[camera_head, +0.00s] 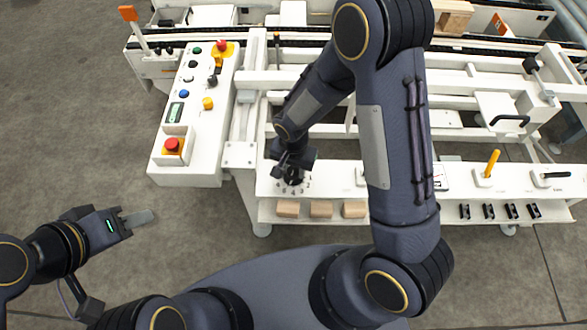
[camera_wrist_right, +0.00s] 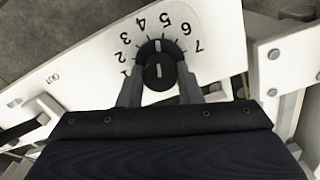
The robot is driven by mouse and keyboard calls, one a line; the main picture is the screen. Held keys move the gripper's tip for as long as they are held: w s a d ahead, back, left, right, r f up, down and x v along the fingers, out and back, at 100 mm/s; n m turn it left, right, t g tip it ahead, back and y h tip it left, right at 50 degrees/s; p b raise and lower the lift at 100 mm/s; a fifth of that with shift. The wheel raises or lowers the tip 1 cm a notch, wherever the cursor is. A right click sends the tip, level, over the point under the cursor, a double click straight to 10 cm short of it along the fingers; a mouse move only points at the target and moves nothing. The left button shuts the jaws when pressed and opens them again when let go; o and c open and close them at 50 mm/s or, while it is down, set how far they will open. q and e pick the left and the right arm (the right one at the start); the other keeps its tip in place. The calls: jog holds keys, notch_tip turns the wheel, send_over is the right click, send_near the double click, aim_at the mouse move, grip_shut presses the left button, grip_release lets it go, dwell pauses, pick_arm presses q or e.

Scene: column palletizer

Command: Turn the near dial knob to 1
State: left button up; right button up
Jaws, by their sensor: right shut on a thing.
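The near dial knob (camera_wrist_right: 158,68) is black and round, on a white panel (camera_wrist_right: 90,62) with the numbers 1 to 7 around it. Its white mark points up in the right wrist view, between 4 and 5. My right gripper (camera_wrist_right: 159,90) is shut on the knob, one grey finger on each side. In the head view, my right gripper (camera_head: 291,168) is over the dial and largely hides the knob. My left gripper (camera_head: 138,217) is over bare floor at the left, away from the panel. Whether its fingers are apart is unclear.
A control box (camera_head: 201,120) with several buttons and a red emergency stop (camera_head: 172,146) stands left of the dial. Wooden blocks (camera_head: 321,209) sit on a ledge below it. A yellow-handled lever (camera_head: 491,164) stands to the right. The left floor is clear.

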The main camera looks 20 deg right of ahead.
aim_at(293, 170)
jog(key=n+b, duration=0.2)
jog(key=n, duration=0.3)
jog(key=shift+f+n+b, duration=0.1)
jog(key=shift+n+b, duration=0.2)
jog(key=n+b, duration=0.1)
jog(key=n, duration=0.2)
jog(key=shift+n, duration=0.3)
jog(key=n, duration=0.2)
jog(key=shift+n+b, duration=0.3)
jog(key=shift+b, duration=0.1)
jog(key=n, duration=0.4)
jog(key=shift+n, duration=0.3)
jog(key=n, duration=0.5)
jog(key=shift+n, duration=0.3)
jog(key=o, duration=1)
notch_tip(293, 170, up, 8)
jog(key=shift+r, duration=0.1)
